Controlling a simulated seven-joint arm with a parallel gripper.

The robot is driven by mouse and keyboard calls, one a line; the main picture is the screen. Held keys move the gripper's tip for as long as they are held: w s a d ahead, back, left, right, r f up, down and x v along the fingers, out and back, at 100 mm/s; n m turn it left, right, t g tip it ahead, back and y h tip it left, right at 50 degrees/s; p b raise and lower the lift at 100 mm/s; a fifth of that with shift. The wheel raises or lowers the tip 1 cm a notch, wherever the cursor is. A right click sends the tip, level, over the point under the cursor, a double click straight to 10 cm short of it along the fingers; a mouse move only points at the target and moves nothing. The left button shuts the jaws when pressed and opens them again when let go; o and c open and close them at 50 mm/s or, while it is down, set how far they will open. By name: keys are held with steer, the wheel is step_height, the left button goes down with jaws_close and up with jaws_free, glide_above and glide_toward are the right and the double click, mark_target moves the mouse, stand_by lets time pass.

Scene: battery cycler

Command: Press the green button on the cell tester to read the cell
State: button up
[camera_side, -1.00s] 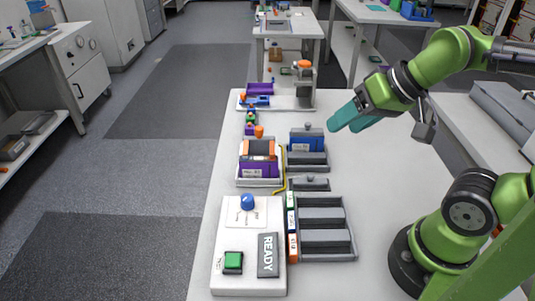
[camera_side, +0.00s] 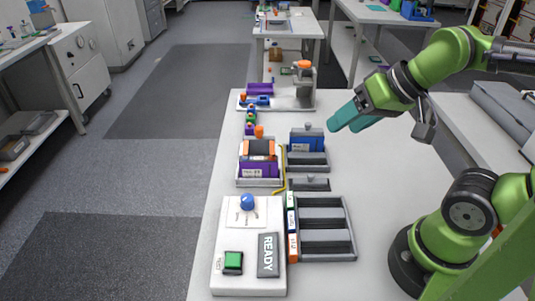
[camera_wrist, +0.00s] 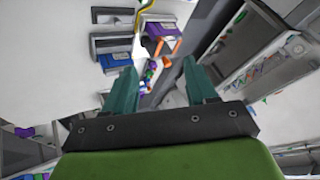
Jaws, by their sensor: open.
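The cell tester (camera_side: 222,279) is a white box at the near left of the table. My gripper (camera_side: 341,123) has teal fingers and is in the air above the right half of the table, far behind and to the right of the button. In the wrist view its fingers (camera_wrist: 157,80) are apart with nothing between them. The green button is not recognisable there.
Behind are a holder with purple and orange cells (camera_side: 258,168), a blue cell (camera_side: 302,142) in a grey holder and a yellow cable (camera_side: 281,183). Table to the right is clear.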

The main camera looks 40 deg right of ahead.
steer(key=shift+c, duration=0.5)
jaws_close()
stand_by(1.3)
